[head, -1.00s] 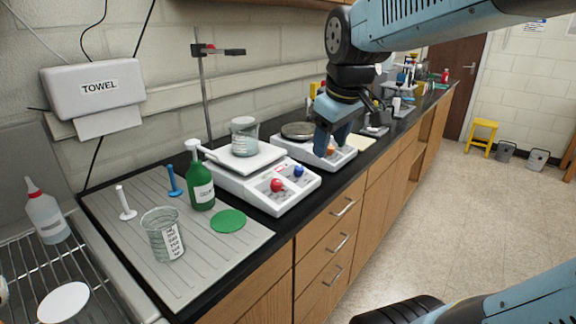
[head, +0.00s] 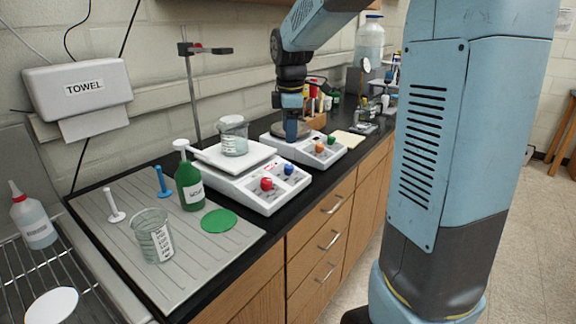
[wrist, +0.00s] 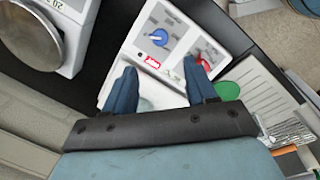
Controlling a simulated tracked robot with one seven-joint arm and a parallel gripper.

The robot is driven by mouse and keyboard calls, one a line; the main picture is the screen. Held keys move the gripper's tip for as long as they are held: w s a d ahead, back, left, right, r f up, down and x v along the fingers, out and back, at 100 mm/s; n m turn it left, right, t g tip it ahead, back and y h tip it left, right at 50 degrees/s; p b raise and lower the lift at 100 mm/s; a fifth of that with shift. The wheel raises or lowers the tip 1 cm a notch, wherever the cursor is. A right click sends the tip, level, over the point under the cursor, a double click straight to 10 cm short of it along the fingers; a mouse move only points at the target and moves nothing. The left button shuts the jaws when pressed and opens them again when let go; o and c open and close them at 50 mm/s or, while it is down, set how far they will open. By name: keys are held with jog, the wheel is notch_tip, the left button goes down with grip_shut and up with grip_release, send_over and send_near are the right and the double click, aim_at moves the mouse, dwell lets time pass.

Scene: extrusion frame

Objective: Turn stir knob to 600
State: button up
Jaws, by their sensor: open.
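A white stirrer stands on the bench with a beaker (head: 233,135) on its plate. Its front panel has a red knob (head: 266,184) and a blue knob (head: 288,169). The wrist view shows the blue knob (wrist: 159,37) just beyond my fingers and the red knob (wrist: 203,62) by the right fingertip. I cannot read which knob is for stirring, nor the dial numbers. My gripper (wrist: 160,66) is open and empty, with neither finger clearly touching a knob. In the head view my gripper (head: 291,130) points down, overlapping the second stirrer's plate.
The second stirrer, with an orange knob (head: 319,148) and a green knob (head: 332,140), stands behind. A green bottle (head: 189,186), an empty beaker (head: 152,237) and a green disc (head: 219,220) stand left. A retort stand (head: 190,90) rises behind. My arm hides the bench's right part.

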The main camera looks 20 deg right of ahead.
aim_at(288, 166)
jog(key=f, duration=0.4)
jog(key=w+f, duration=0.1)
jog(key=f, duration=0.7)
jog(key=shift+w+d+f, duration=0.15)
jog(key=shift+w, duration=0.2)
grip_shut()
